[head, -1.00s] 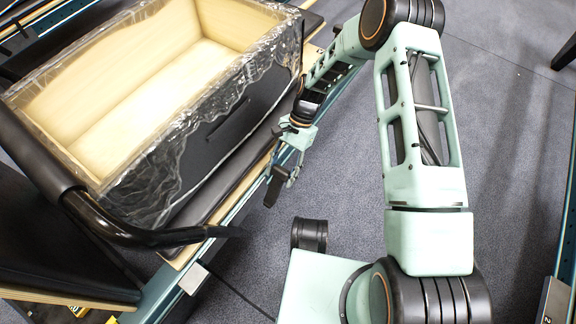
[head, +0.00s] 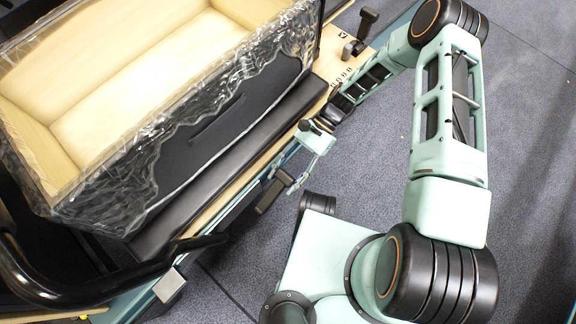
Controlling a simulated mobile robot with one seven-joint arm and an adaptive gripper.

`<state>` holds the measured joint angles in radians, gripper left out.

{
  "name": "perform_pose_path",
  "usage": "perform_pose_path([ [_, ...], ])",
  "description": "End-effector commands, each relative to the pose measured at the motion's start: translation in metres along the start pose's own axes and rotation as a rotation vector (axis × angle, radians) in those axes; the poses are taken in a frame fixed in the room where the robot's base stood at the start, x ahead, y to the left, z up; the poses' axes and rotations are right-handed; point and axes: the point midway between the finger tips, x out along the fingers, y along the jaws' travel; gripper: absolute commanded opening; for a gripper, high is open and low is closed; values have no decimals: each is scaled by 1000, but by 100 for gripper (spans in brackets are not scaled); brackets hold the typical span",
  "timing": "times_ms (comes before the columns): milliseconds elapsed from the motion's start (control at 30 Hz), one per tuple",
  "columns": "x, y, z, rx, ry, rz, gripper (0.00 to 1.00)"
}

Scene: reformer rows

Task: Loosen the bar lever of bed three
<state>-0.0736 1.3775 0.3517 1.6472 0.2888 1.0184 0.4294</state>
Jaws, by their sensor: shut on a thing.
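My gripper (head: 284,178) is in the middle of the head view, low beside the long side rail of the bed (head: 225,200). Its pale green fingers are shut on a short black handle (head: 268,196), which looks like the lever. The fingers partly hide where the handle joins the rail, so I cannot tell its exact angle. A curved black bar (head: 75,290) crosses the lower left, and its tapered end reaches toward the rail, short of my gripper.
A pale open box (head: 150,60) wrapped in clear film sits on the bed. Two black knobs (head: 368,18) (head: 352,48) stand on the wooden end at the top. A metal block (head: 170,285) sits on the rail. Grey floor (head: 535,140) is free on the right.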

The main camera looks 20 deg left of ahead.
Motion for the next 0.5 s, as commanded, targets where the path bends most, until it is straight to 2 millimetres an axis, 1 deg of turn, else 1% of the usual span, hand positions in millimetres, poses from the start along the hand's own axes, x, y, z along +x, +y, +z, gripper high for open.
perform_pose_path([
  [167,6,2,0,-1,-17,-3,0],
  [500,8,3,0,0,-20,-3,0],
])
